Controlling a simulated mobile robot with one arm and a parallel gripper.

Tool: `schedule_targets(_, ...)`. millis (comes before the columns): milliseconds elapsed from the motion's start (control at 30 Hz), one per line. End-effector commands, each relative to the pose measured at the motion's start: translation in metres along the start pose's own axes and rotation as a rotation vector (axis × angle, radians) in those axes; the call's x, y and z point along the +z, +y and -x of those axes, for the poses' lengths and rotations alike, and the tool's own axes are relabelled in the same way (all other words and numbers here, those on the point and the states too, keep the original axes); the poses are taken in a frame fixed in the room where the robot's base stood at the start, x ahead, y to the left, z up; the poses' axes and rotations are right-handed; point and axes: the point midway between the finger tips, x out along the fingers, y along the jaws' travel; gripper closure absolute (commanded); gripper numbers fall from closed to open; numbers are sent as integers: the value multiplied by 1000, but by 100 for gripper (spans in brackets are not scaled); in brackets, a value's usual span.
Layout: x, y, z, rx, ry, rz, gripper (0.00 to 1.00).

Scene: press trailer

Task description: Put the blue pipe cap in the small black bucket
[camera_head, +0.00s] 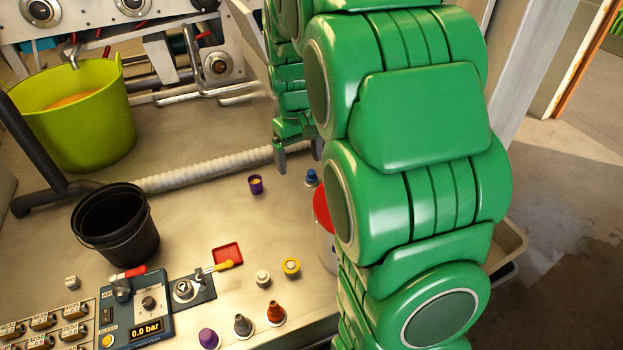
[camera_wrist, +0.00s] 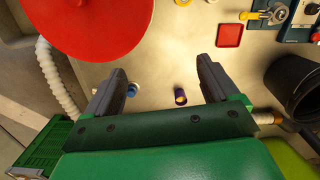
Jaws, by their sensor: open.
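The blue pipe cap (camera_head: 312,177) stands on the bench near the ribbed hose, close to my green arm. In the wrist view the blue cap (camera_wrist: 133,90) shows beside the inner side of the left finger, partly hidden by it. My gripper (camera_head: 299,156) is open and empty, above and slightly behind the cap in the head view. The wrist view shows both fingers of my gripper (camera_wrist: 161,72) spread apart. The small black bucket (camera_head: 116,226) stands upright on the left of the bench. It also shows at the right edge of the wrist view (camera_wrist: 291,88).
A purple cup-like piece (camera_head: 256,184) stands left of the blue cap. A red-topped container (camera_head: 322,208) is partly hidden behind my arm. A yellow-green tub (camera_head: 85,120) and a white ribbed hose (camera_head: 205,169) lie behind. Gauges, fittings and a red tray (camera_head: 228,254) fill the front.

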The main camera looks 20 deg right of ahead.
Motion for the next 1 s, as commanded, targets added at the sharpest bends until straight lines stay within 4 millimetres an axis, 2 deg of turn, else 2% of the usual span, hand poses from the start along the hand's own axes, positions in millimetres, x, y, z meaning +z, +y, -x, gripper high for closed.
schedule_targets(200, -45, 24, -23, 2, 7, 24, 12)
schedule_targets(467, -93, 53, -53, 5, 20, 56, 12)
schedule_targets(1000, -180, 112, -137, 8, 50, 124, 12)
